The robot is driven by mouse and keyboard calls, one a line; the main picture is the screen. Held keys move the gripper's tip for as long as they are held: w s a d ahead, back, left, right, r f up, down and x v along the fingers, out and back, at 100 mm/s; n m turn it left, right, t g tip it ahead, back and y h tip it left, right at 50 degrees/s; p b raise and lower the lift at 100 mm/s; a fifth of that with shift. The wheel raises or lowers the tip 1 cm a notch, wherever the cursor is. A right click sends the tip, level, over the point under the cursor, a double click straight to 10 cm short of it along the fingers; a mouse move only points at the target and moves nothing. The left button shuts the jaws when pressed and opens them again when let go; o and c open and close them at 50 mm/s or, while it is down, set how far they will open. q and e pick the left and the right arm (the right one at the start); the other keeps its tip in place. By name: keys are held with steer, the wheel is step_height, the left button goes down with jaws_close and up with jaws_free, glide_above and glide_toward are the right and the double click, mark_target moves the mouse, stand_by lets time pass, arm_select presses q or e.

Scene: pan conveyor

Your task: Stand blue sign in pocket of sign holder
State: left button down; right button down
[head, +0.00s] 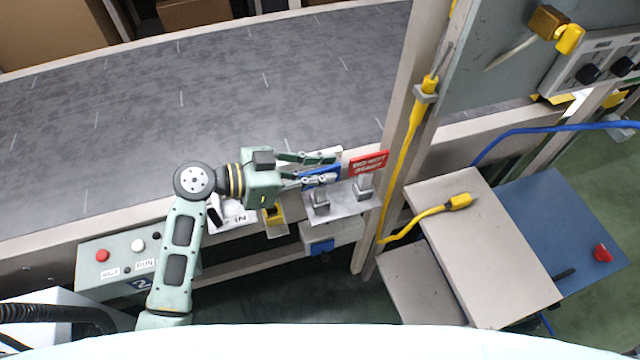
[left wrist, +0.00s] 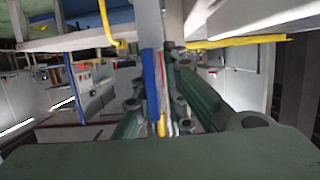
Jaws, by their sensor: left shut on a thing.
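My left gripper (head: 325,168) is shut on the blue sign (head: 320,171), with the fingers covering part of it. In the left wrist view the blue sign (left wrist: 151,85) is seen nearly edge-on between the fingers. The sign holder (head: 345,204) is a pale plate at the conveyor's front edge with two grey pockets. The blue sign is over or just behind the left pocket (head: 321,200); I cannot tell whether they touch. A red sign (head: 368,163) with white lettering stands at the right pocket (head: 364,186). My right gripper is not in view.
A control box (head: 120,262) with red and white buttons is at the lower left. A yellow cable (head: 408,150) hangs on the post right of the holder. Grey box-like surfaces (head: 480,240) stand farther right. The conveyor belt (head: 220,95) behind is clear.

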arm_select(q)
steer(key=shift+s+d+r, duration=0.1)
steer(key=shift+s+d, duration=0.05)
steer(key=shift+s, duration=0.05)
